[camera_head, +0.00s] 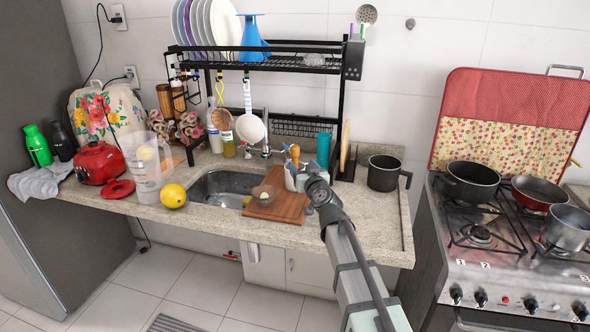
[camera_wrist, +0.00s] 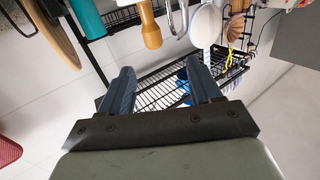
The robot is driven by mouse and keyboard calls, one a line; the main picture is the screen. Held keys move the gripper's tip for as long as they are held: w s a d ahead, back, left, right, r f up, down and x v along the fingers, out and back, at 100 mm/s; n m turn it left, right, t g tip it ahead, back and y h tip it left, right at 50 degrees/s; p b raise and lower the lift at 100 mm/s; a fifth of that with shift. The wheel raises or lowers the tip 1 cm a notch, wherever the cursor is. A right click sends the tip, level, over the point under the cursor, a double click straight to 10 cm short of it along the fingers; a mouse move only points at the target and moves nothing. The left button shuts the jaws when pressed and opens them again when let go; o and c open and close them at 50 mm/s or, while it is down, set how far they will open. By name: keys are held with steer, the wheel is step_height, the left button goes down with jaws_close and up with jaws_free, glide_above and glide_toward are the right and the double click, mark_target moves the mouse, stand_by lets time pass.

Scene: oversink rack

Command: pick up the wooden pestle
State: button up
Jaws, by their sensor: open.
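The wooden pestle (camera_wrist: 151,27) looks like the orange-brown rounded piece with a narrow neck at the top of the wrist view. In the head view an orange-brown wooden piece (camera_head: 295,154) stands upright among items at the back of the counter, probably the same one. My gripper (camera_wrist: 158,66) is open, with nothing between its two dark blue fingers. The pestle is beyond the fingertips and apart from them. In the head view my wrist is just right of and in front of the wooden piece, and hides part of the items there.
A black two-tier rack (camera_head: 285,65) spans the sink (camera_head: 222,187). A teal cup (camera_head: 324,148) stands close behind the wooden piece, and a dark pot (camera_head: 384,174) is to the right.

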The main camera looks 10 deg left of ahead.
mark_target(296, 151)
steer(key=x, duration=0.9)
steer(key=d+x, duration=0.1)
steer(key=x, duration=0.3)
steer(key=shift+w+a, duration=0.1)
steer(key=shift+w, duration=0.45)
steer(key=c, duration=1.1)
steer(key=shift+r, duration=5)
